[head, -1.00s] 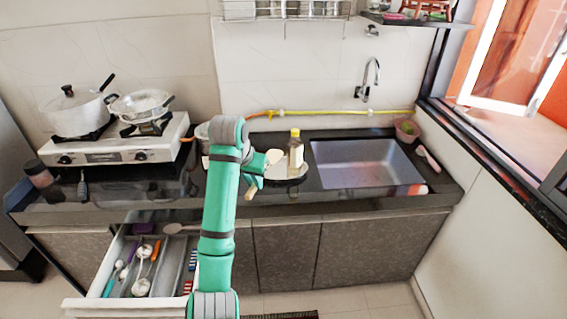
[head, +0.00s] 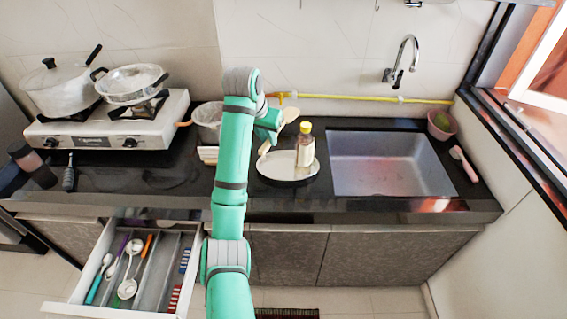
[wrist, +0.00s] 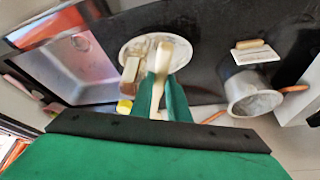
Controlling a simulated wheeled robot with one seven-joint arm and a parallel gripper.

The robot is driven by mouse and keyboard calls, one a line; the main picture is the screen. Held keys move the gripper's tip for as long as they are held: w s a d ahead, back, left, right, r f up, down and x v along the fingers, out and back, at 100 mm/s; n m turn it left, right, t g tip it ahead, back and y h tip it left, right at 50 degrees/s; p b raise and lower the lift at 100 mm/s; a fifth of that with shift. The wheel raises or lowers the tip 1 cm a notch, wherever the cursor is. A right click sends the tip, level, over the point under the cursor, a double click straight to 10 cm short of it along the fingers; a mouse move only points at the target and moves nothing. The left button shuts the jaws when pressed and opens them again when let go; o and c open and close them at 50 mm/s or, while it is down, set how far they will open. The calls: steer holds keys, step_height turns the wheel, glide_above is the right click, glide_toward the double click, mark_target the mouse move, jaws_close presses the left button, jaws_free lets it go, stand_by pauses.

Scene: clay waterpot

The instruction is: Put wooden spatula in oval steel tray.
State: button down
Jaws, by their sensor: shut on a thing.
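My gripper (wrist: 160,88) is shut on the wooden spatula (wrist: 163,55), which sticks out between the green fingers in the wrist view. In the head view the spatula (head: 265,148) is tilted, with its broad end up at the right, by my gripper (head: 273,127). The oval steel tray (head: 268,172) lies on the dark counter left of the sink; it also shows in the wrist view (wrist: 184,50). The spatula overlaps the tray in the wrist view and appears held above its left part. A yellow-capped bottle (head: 304,150) stands upright on the tray's right side.
A metal pot (head: 208,114) and a wooden-handled brush (head: 208,155) are left of the tray. The sink (head: 390,165) lies to the right. A stove (head: 105,137) with pots is at far left. An open cutlery drawer (head: 90,310) juts out below.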

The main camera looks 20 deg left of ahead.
steer(key=f, duration=0.3)
steer(key=shift+w+d+f, duration=0.15)
steer(key=shift+d, duration=0.05)
steer(key=shift+a+f, duration=0.1)
steer(key=shift+f, duration=6.95)
steer(key=shift+f, duration=0.55)
steer(key=c, duration=1.7)
jaws_free()
